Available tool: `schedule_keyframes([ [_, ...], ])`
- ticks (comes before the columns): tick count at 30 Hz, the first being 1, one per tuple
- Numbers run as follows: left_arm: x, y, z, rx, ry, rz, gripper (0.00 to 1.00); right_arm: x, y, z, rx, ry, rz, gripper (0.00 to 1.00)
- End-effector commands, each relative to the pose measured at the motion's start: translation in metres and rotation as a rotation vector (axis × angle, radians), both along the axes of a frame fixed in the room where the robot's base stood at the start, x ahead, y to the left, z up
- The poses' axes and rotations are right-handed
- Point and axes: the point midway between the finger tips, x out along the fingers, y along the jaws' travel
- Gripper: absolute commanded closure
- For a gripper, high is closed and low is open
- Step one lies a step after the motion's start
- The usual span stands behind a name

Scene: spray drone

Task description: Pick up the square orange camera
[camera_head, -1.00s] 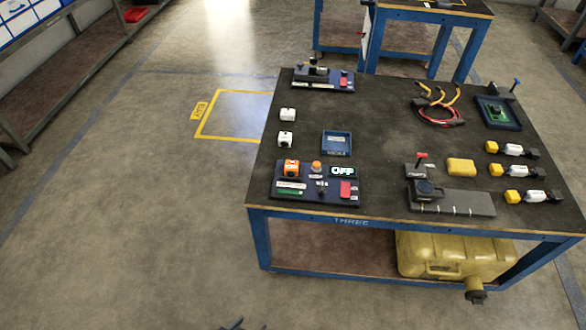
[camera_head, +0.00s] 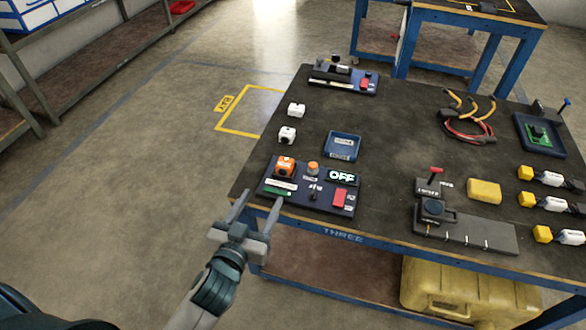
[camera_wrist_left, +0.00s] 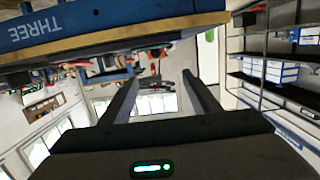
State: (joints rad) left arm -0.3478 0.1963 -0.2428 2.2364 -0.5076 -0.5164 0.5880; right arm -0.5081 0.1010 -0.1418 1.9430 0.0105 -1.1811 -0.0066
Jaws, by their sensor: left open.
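The square orange camera (camera_head: 285,166) sits at the left end of a dark blue panel (camera_head: 314,202) near the front left corner of the table (camera_head: 400,130). My left gripper (camera_head: 256,205) is open and empty. It is off the table's front left corner, in front of the panel and apart from the camera. In the left wrist view the two fingers (camera_wrist_left: 158,95) are spread with nothing between them, and the table edge (camera_wrist_left: 110,32) crosses the top. The orange camera cannot be made out in that view. My right gripper is not in view.
The panel also bears an orange knob (camera_head: 312,168), an OFF display (camera_head: 342,177) and a red switch (camera_head: 340,198). Two white cubes (camera_head: 287,135) and a blue tray (camera_head: 342,146) lie behind it. A grey device (camera_head: 465,230) is to the right. Floor left of the table is clear.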

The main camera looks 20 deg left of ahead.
Motion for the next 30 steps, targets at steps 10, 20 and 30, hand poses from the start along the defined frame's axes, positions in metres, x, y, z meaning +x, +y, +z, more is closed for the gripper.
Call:
schedule_keyframes([
  [10,0.0,0.0,0.002,-0.001,-0.003,0.001,0.44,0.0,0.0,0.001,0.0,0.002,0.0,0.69],
  [20,0.028,-0.001,-0.002,0.0,-0.004,0.001,0.44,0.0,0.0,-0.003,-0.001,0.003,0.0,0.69],
  [30,0.085,-0.003,-0.011,0.002,-0.003,0.001,0.44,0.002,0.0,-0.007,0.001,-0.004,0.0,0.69],
])
